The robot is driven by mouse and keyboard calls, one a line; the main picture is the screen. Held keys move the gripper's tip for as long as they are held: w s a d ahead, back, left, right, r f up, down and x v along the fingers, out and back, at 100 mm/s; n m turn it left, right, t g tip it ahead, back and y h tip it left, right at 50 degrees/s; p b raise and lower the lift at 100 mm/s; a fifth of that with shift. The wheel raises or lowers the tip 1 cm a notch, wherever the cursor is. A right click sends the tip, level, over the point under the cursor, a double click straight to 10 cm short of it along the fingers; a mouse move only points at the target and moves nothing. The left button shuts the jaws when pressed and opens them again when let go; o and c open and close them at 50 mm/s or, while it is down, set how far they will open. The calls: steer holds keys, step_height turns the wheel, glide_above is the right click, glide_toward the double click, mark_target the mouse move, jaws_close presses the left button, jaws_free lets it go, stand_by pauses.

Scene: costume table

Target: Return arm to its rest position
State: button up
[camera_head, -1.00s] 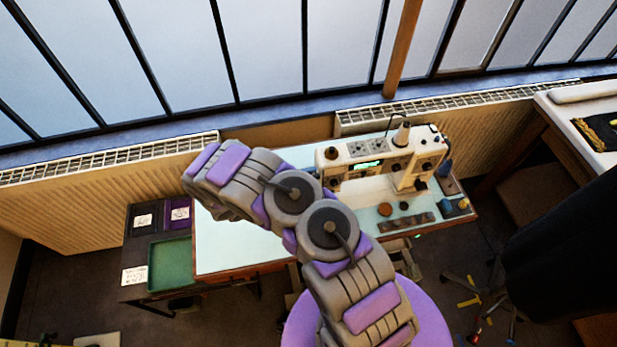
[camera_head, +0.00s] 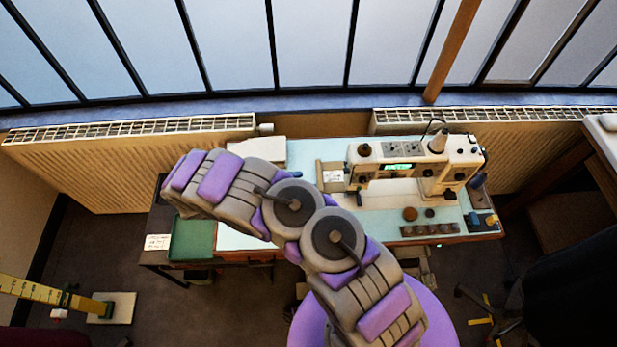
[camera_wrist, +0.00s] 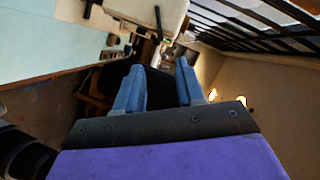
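My arm, grey and purple, stretches across the head view in front of the table, bent at its middle joints, with its far end toward the left. My gripper is hidden in the head view. In the wrist view my gripper (camera_wrist: 160,88) shows two blue fingers standing apart with nothing between them. It is open and empty, and it touches nothing that I can see.
The pale work table (camera_head: 300,152) carries a sewing machine (camera_head: 418,162) at right and a green tray (camera_head: 193,240) at left. Radiators (camera_head: 130,165) line the window wall. A yellow measuring piece (camera_head: 40,292) is at lower left. A dark shape (camera_head: 570,290) fills the lower right.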

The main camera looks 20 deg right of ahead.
steer(key=shift+v, duration=0.9)
steer(key=shift+d, duration=0.1)
steer(key=s+d+r+m+g+y+b, duration=0.35)
steer(key=s+d+r+m, duration=0.2)
steer(key=r+m, duration=0.4)
steer(key=s+d+r+m+g+y+b, duration=0.25)
steer(key=s+d+r+m+g, duration=0.3)
steer(key=m, duration=0.75)
steer(key=s+a+r+m+t+y+b, duration=0.1)
steer(key=s+a+m+t+y+b, duration=0.1)
steer(key=s+m, duration=0.8)
steer(key=s+a+r+m+t+y+b, duration=0.1)
steer(key=s+a+m+t+y+b, duration=0.1)
steer(key=s+m+y, duration=0.5)
steer(key=s+m+t+b, duration=0.1)
steer(key=s+m+b, duration=0.1)
steer(key=s+m, duration=0.1)
steer(key=shift+m+y+b, duration=0.3)
steer(key=shift+m, duration=0.15)
steer(key=shift+s+f, duration=0.1)
